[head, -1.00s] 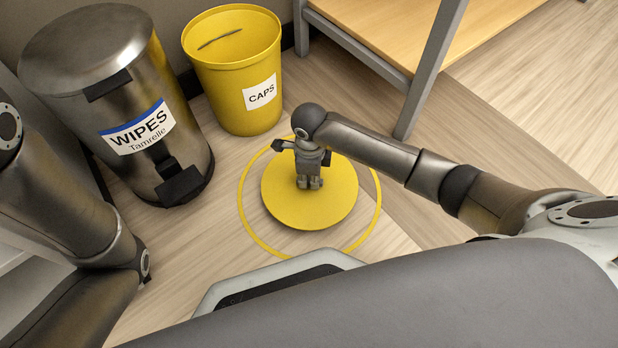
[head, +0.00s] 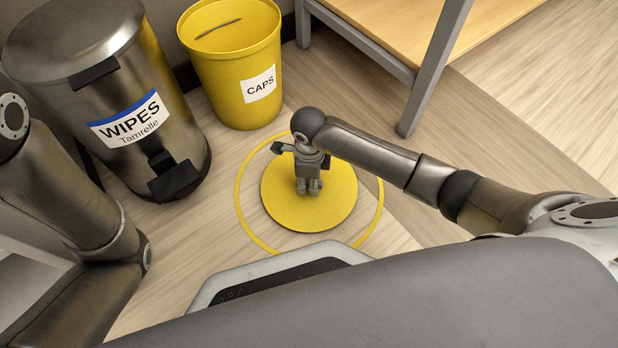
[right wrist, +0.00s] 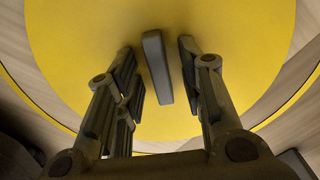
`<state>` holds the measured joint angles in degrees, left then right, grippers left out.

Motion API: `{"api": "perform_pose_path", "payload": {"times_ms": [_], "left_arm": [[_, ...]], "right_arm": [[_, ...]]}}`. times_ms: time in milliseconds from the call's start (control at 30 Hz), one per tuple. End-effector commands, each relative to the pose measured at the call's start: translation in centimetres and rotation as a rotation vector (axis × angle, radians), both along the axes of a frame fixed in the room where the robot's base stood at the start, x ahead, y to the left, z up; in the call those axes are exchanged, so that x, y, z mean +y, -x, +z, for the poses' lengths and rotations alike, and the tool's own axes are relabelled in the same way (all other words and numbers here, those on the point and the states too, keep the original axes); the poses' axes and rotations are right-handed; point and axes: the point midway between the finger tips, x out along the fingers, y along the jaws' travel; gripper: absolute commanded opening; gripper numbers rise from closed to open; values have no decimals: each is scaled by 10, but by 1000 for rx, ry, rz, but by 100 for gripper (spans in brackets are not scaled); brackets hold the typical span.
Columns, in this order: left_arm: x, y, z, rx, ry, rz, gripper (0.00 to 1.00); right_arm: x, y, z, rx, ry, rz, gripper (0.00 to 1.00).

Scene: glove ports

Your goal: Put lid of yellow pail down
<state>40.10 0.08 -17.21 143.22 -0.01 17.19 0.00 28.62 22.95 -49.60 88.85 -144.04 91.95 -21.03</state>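The round yellow lid (head: 335,203) lies flat, apparently on the floor, inside a yellow ring marked there. It fills much of the right wrist view (right wrist: 80,40), with a dark bar handle (right wrist: 157,65) standing on it. My right gripper (head: 308,184) points down over the lid's middle. In the right wrist view its fingers (right wrist: 158,62) stand on both sides of the handle, with narrow gaps showing, so it is open around it. The yellow pail (head: 228,75), labelled CAPS, stands behind; a dark narrow strip shows within its top. My left gripper is out of view.
A steel pedal bin (head: 95,95) labelled WIPES stands left of the pail. A bench with grey legs (head: 432,75) and a wooden shelf (head: 405,25) is at the back right. The yellow floor ring (head: 240,205) surrounds the lid. Floor right of the ring is clear.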

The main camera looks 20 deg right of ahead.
Motion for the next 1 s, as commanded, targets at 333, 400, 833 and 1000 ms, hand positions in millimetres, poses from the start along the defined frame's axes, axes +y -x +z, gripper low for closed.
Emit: {"api": "perform_pose_path", "payload": {"times_ms": [333, 400, 833, 1000], "left_arm": [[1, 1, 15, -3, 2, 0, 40], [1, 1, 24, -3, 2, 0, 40], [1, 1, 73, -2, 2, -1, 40], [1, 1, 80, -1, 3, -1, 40]], "right_arm": [[0, -1, 22, -2, 0, 1, 36], [0, -1, 34, -1, 0, 1, 36], [0, -1, 109, -2, 0, 1, 36], [0, 0, 121, 0, 0, 0, 36]]}}
